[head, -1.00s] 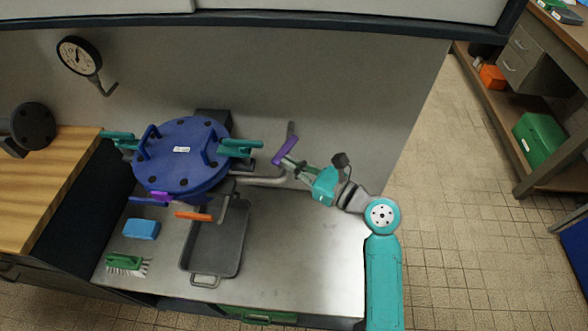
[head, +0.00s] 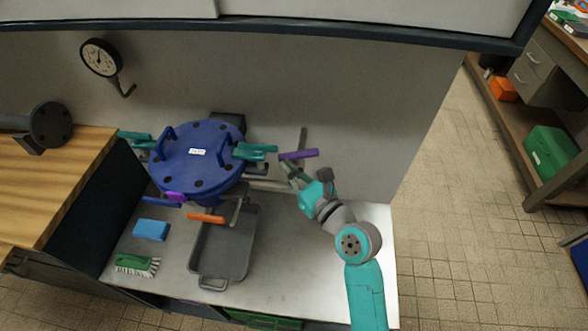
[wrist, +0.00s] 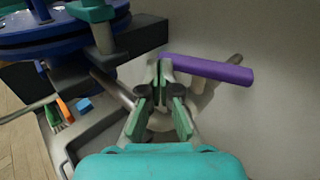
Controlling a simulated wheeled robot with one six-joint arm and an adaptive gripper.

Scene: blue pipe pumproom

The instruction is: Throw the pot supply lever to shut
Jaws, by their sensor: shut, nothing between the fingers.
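The purple-handled lever (head: 299,154) sits on the grey pipe (head: 303,138) by the back wall, right of the blue round pot lid. In the head view its handle lies nearly level, across the upright pipe. The lever also shows in the wrist view (wrist: 210,69), sloping slightly down to the right. My gripper (head: 286,166) is shut and empty, with its fingertips just below the handle's left end. In the wrist view the fingertips (wrist: 160,70) are beside that left end, partly hiding it; I cannot tell whether they touch it.
The blue lid (head: 195,165) with teal clamps (head: 255,151) is close on the left. An orange handle (head: 206,217) is above a grey tray (head: 222,250). A blue sponge (head: 152,230) and a green brush (head: 137,264) lie left. The steel top (head: 290,240) is clear right of the tray.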

